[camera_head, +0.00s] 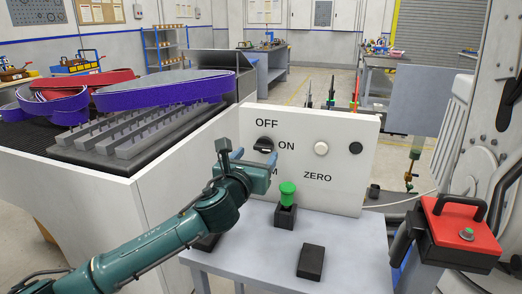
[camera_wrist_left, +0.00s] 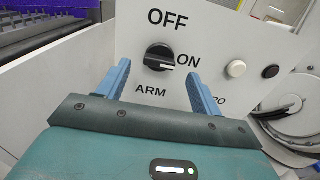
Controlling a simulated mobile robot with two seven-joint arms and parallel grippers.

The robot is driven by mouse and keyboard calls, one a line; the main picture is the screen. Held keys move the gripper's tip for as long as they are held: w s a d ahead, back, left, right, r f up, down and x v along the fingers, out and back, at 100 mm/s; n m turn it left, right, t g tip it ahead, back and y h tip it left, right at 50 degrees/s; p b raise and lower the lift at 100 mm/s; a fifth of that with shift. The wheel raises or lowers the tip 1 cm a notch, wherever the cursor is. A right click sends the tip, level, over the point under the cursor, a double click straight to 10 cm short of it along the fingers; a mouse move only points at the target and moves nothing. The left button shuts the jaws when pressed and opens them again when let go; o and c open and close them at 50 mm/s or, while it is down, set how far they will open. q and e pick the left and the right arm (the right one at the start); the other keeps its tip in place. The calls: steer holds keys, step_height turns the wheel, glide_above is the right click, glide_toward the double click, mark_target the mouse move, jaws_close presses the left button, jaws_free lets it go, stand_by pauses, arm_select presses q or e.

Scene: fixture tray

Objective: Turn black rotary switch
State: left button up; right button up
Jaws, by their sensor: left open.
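The black rotary switch (camera_head: 264,144) is on the upright white panel (camera_head: 340,185), between the labels OFF, ON and ARM. In the left wrist view the switch (camera_wrist_left: 159,58) shows a white mark on its right side, toward ON. My left gripper (camera_head: 256,158) is open and empty in front of the panel. In the left wrist view its blue fingers (camera_wrist_left: 156,68) point at the panel, one on each side of the switch and a little below it. They look apart from the switch; the exact gap cannot be told. The right gripper is not in view.
A white button (camera_head: 321,148) and a black button (camera_head: 356,148) are right of the switch. A green-topped part in a black holder (camera_head: 287,195) and a black block (camera_head: 311,262) stand on the grey table (camera_head: 350,245). A red box (camera_head: 459,230) is at right.

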mark_target(262, 148)
arm_select(q)
steer(key=shift+x, duration=2.3)
steer(key=shift+c, duration=0.3)
steer(key=c, duration=0.9)
